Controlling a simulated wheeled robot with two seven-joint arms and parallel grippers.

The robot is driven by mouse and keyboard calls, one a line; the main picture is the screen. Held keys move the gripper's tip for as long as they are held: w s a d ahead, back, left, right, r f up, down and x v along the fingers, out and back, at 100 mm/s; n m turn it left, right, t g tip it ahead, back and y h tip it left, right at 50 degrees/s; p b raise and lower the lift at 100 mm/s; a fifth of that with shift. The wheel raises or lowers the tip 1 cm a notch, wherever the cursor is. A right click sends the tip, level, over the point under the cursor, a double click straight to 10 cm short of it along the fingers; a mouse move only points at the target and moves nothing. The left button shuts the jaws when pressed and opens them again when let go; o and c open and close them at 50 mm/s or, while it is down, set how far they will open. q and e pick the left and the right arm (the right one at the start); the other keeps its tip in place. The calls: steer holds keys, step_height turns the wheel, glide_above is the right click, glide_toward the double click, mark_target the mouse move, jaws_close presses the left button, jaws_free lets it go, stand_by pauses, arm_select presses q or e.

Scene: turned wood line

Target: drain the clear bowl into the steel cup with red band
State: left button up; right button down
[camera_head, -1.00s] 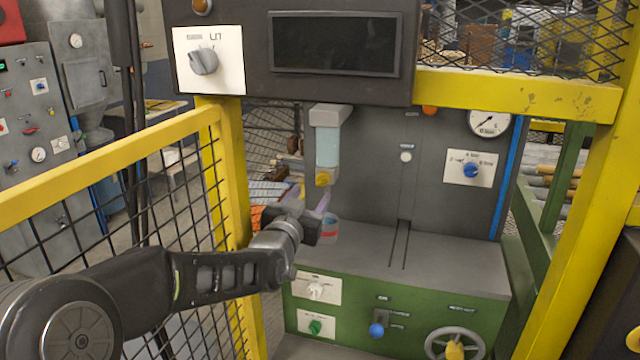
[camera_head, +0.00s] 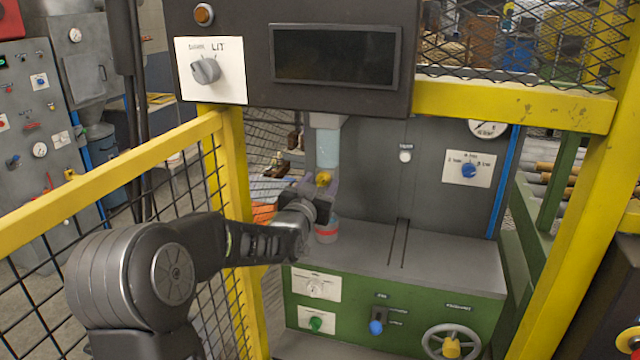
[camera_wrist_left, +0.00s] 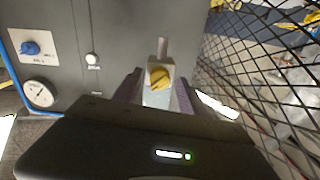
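The clear bowl (camera_head: 327,148) hangs from a grey head on the machine's back panel and looks pale blue. A yellow tap (camera_head: 323,179) sits at its lower end; it also shows in the left wrist view (camera_wrist_left: 161,77). The steel cup with red band (camera_head: 327,233) stands on the grey ledge below, partly hidden by my left gripper. My left gripper (camera_wrist_left: 157,88) is open, its fingers on either side of the tap with gaps visible; I cannot tell if either touches. My right gripper is in neither view.
A yellow-framed mesh guard (camera_head: 110,165) runs close beside my left arm. The grey ledge (camera_head: 440,268) right of the cup is clear. A white plate with a blue knob (camera_head: 469,171) is on the back panel. A dark control box (camera_head: 335,55) overhangs the front.

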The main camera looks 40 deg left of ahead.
arm_select(q)
jaws_close()
stand_by(0.3)
